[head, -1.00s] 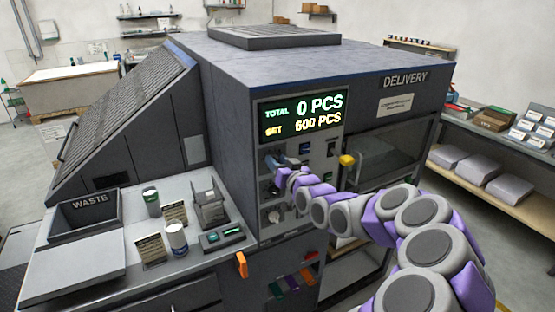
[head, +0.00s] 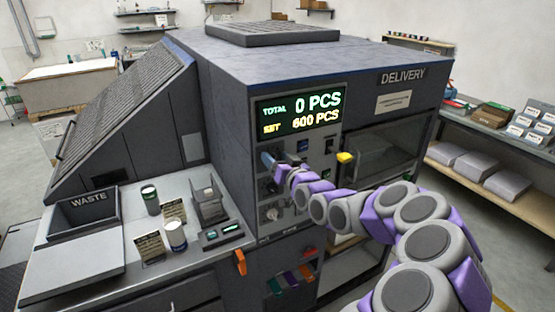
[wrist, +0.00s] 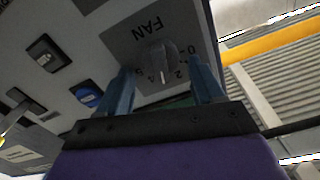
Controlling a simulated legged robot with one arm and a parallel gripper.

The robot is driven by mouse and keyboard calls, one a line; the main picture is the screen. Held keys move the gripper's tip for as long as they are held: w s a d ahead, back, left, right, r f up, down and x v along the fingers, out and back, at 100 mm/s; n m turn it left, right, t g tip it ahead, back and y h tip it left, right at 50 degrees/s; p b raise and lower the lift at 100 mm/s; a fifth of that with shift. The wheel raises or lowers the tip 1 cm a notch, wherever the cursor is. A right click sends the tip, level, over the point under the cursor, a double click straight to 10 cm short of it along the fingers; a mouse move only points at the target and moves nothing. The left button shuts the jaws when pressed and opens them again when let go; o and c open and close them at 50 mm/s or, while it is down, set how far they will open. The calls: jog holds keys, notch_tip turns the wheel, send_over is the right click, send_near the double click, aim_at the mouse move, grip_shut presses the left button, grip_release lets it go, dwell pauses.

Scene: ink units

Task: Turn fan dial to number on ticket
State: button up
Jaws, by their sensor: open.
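The fan dial (wrist: 162,58) is a grey knob on a dark plate marked FAN in the wrist view, with a few numerals around it. My gripper (wrist: 160,66) is open, its two blue fingers on either side of the dial. I cannot tell whether they touch it. In the head view my gripper (head: 270,163) is at the machine's control panel and hides the dial. Two printed slips, one farther back (head: 173,212) and one nearer (head: 149,248), lie on the bench at the left. Their print is too small to read, and I cannot tell which is the ticket.
The display (head: 300,112) above reads TOTAL 0 PCS, SET 600 PCS. Another knob (head: 271,214) sits lower on the panel. A blue switch (wrist: 88,97) and a black switch (wrist: 47,53) are beside the dial. A yellow knob (head: 345,157) is right of the panel.

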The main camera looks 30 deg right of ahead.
jog(key=shift+s, duration=0.1)
jog(key=s+b, duration=0.7)
jog(key=s, duration=1)
jog(key=shift+d+f, duration=0.15)
jog(key=shift+d, duration=0.2)
jog(key=shift+a, duration=0.1)
